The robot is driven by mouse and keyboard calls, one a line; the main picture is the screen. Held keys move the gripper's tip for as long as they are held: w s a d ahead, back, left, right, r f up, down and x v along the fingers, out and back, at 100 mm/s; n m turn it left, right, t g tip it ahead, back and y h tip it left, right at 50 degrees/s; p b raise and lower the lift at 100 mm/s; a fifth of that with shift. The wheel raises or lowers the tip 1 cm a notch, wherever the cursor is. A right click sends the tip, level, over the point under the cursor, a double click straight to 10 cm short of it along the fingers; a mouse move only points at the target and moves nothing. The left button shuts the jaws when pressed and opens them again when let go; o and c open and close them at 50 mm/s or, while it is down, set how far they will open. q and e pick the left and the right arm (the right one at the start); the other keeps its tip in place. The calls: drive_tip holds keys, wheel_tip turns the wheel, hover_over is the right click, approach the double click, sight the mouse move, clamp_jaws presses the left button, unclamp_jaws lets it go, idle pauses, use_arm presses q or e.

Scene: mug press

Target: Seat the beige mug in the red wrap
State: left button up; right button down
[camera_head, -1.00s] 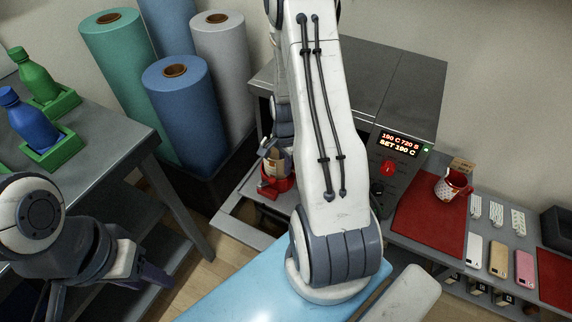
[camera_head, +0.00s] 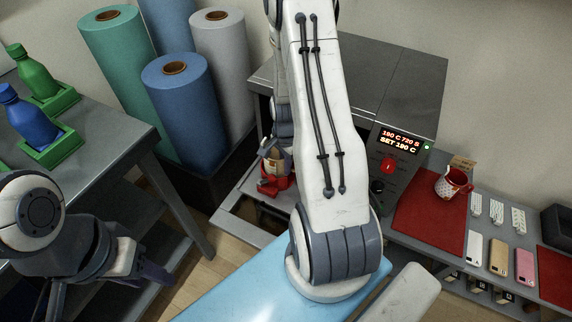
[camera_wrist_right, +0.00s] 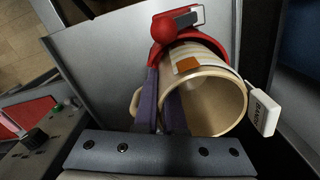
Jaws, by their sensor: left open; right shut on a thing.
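The beige mug (camera_wrist_right: 218,104) lies in the right wrist view with its open mouth toward the camera and an orange-brown patch on its side. In the head view the mug (camera_head: 273,160) is partly hidden by my right arm. My right gripper (camera_wrist_right: 164,92) is shut on the mug at its handle side. The red wrap (camera_wrist_right: 187,36) shows around the mug's far end; I cannot tell how deep the mug sits. The wrap (camera_head: 273,184) also shows below the mug in the head view. My left gripper (camera_head: 150,277) is open and empty, low at the left.
The grey press (camera_head: 400,75) has a lit display and red knob. Fabric rolls (camera_head: 185,105) stand behind. Bottles (camera_head: 27,115) in green holders stand on the left table.

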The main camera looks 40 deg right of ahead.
drive_tip(key=c, duration=0.9)
unclamp_jaws()
wheel_tip(320, 180, up, 10)
drive_tip(key=shift+r+p, duration=0.25)
drive_tip(key=shift+p, duration=0.75)
